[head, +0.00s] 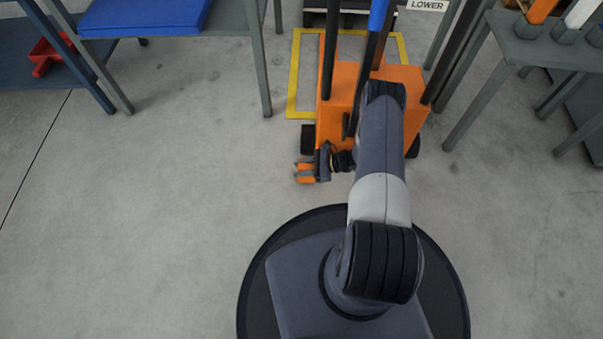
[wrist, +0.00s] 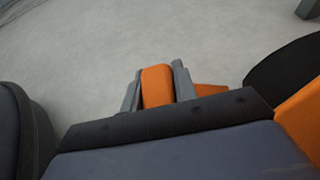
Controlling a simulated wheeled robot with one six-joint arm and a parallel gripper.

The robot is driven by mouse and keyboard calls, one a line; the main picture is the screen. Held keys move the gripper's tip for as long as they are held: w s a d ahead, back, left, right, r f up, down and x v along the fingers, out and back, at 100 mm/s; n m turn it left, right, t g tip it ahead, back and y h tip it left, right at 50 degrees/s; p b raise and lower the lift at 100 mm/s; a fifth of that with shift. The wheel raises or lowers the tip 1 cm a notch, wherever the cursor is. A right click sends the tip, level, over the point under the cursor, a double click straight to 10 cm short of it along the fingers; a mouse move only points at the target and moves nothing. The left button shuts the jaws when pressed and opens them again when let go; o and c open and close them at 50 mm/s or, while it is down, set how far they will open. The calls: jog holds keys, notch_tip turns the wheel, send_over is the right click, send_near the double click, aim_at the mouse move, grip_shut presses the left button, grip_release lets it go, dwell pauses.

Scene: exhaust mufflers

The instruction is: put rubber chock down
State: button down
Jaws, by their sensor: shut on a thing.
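My gripper (head: 309,173) is low over the floor in the head view, at the left of an orange wheeled cart (head: 338,110). In the wrist view my gripper (wrist: 157,84) is shut on an orange block, the rubber chock (wrist: 156,88), between its two grey fingers. More orange shows just right of the right finger, and I cannot tell if it is the same piece. The chock also shows in the head view (head: 303,179) as small orange parts beside the cart's front left wheel (head: 307,139). Whether the chock touches the floor cannot be told.
The cart's orange side (wrist: 303,118) and a black wheel (wrist: 285,72) are close on the right in the wrist view. A yellow floor outline (head: 294,75) lies behind. Tables stand at left (head: 150,38) and right (head: 545,50). The floor at left is clear.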

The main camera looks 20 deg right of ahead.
jog(key=shift+f+b, duration=0.3)
jog(key=shift+f, duration=0.85)
jog(key=shift+f, duration=0.15)
jog(key=c, duration=1.1)
grip_release()
jog(key=shift+s+d+r, duration=0.1)
jog(key=shift+d+r, duration=0.15)
jog(key=shift+r, duration=0.05)
jog(key=p+v, duration=0.3)
jog(key=v, duration=0.8)
jog(key=shift+s+d, duration=0.1)
jog(key=shift+d, duration=0.1)
